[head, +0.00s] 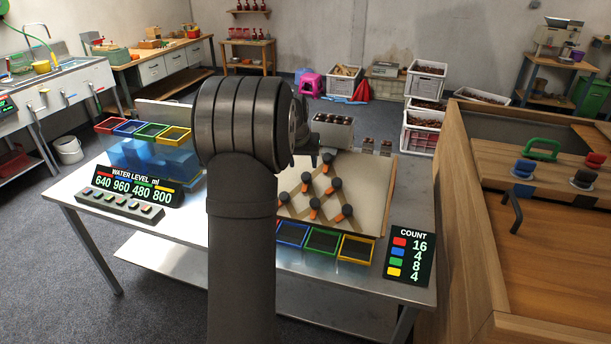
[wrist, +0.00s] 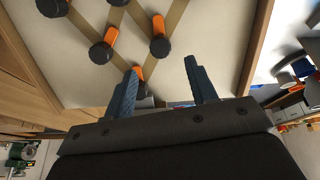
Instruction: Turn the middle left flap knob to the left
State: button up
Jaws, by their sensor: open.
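The middle left flap knob (head: 307,177) is a dark round knob with an orange flap pointing mainly toward the front of the board. It sits on the pale tilted board (head: 366,185). I take it to be the right-hand knob of the middle pair (wrist: 160,46) in the wrist view, where the board appears turned round. My gripper (wrist: 160,80) is open and empty beyond the top of the knob layout. The knob lies ahead of the fingertips, apart from them. The top knob (wrist: 143,90) is partly hidden by the left finger. In the head view my arm hides most of the gripper.
Other dark knobs with orange flaps, such as the middle right one (head: 336,184), stand close by. Blue, green and yellow trays (head: 323,240) line the board's front. A count display (head: 409,255) stands at right. A wooden wall (head: 445,200) borders the table's right side.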

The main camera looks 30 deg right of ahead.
aim_at(306, 176)
jog(key=x, duration=0.8)
jog(key=shift+c, duration=0.2)
jog(key=shift+r, duration=0.1)
jog(key=c, duration=0.9)
